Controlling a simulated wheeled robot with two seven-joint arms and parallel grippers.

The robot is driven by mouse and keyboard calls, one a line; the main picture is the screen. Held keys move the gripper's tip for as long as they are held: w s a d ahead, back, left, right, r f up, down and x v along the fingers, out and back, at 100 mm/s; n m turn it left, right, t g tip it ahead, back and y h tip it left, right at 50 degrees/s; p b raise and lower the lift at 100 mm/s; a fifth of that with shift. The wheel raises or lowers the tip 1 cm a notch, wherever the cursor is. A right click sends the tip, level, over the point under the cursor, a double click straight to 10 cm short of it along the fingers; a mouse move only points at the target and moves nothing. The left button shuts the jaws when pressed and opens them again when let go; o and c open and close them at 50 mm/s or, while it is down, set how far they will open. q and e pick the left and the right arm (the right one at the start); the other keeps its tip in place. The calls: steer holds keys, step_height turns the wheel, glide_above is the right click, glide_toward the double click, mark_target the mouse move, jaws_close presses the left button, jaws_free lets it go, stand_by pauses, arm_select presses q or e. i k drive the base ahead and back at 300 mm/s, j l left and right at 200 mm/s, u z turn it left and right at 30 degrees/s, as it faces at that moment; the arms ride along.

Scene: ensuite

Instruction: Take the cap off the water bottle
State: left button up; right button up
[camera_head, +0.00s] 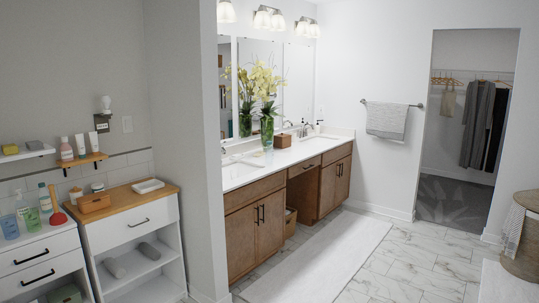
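Neither of my grippers is in view. I cannot tell for certain which thing is the water bottle. A small clear, bluish object (269,155) stands on the vanity counter in front of the flower vase, too small to make out. On the white cabinet at the lower left stand a pale blue bottle (9,226), a green bottle (31,220) and a teal-and-white bottle (45,199). A pink bottle (66,149) stands on the small wall shelf above. No cap can be made out clearly.
The wooden vanity (240,232) runs along the mirror wall, with a glass flower vase (267,131) and a brown box (282,141) on its counter. A wall end (186,150) separates it from the left cabinets. The floor mat (320,260) is clear. A basket (524,250) stands right.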

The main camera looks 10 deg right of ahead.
mark_target(268, 147)
steer(key=i+l+z, duration=0.15)
steer(key=i, duration=0.35)
steer(key=i+l+z, duration=0.2)
steer(key=i, duration=0.35)
steer(key=i+j+z, duration=0.15)
steer(key=i, duration=0.35)
steer(key=i+z, duration=0.2)
steer(key=i, duration=0.3)
steer(key=i+j+z, duration=0.15)
steer(key=i, duration=0.4)
steer(key=i+j+z, duration=0.15)
steer(key=i, duration=0.35)
steer(key=i+j+z, duration=0.2)
steer(key=i+j, duration=0.15)
steer(key=i, duration=0.15)
steer(key=i+l, duration=0.1)
steer(key=i, duration=0.6)
steer(key=i+l+u, duration=0.1)
steer(key=i, duration=0.65)
